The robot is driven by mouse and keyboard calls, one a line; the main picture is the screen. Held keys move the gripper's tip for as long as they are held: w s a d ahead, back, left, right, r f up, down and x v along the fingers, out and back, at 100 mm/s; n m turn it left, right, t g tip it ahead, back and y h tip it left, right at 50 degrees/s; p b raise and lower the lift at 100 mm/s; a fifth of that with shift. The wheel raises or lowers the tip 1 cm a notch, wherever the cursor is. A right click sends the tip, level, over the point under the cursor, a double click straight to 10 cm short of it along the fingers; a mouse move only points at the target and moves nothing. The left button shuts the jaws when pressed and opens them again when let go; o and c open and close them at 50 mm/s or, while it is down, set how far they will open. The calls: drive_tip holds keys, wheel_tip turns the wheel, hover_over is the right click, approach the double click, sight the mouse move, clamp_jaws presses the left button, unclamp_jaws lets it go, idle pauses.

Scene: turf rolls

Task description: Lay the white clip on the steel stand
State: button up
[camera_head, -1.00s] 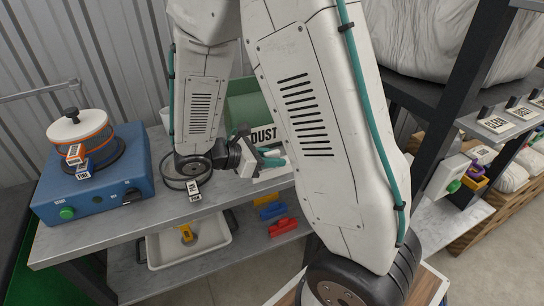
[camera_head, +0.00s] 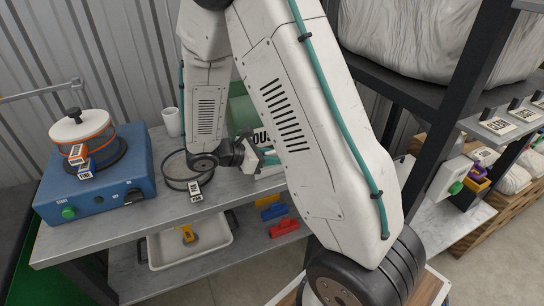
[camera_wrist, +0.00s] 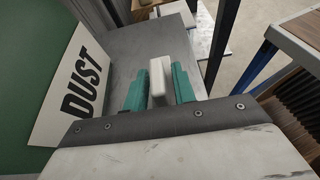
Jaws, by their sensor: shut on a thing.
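My gripper (camera_wrist: 160,88) is in the wrist view, its two teal fingers closed on a small white block, the white clip (camera_wrist: 158,78). The clip stands out between the fingertips, above a grey surface. In the head view my gripper (camera_head: 260,152) is small and partly behind my arm, near the front of the green DUST bin; the clip cannot be made out there. I cannot pick out the steel stand for sure in either view; my arm covers the right part of the bench.
The green bin (camera_head: 240,108) with its DUST label (camera_wrist: 82,88) is close left of my fingers. A round sieve (camera_head: 176,168), a white cup (camera_head: 172,122) and a blue machine (camera_head: 98,178) stand on the grey bench (camera_head: 170,205). A dark shelf post (camera_head: 465,85) rises at right.

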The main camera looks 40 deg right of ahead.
drive_tip(key=o, duration=1)
drive_tip(key=shift+a+r, duration=0.2)
drive_tip(key=v, duration=1.1)
drive_tip(key=shift+s+a+r+m+t+y, duration=0.85)
drive_tip(key=shift+s+r+m+y, duration=1.45)
drive_tip(key=shift+s, duration=1.4)
drive_tip(key=shift+s+a+r+m+t+y, duration=0.75)
drive_tip(key=shift+s+r+m+y, duration=1.5)
drive_tip(key=shift+s, duration=1.45)
drive_tip(key=shift+s+a+r+m+t+y, duration=0.85)
drive_tip(key=shift+s+r+m+y, duration=1)
drive_tip(key=shift+s+r+m, duration=1.35)
drive_tip(key=shift+s+d+f+n, duration=0.1)
drive_tip(key=shift+s+f+n, duration=0.25)
drive_tip(key=shift+s+f, duration=0.25)
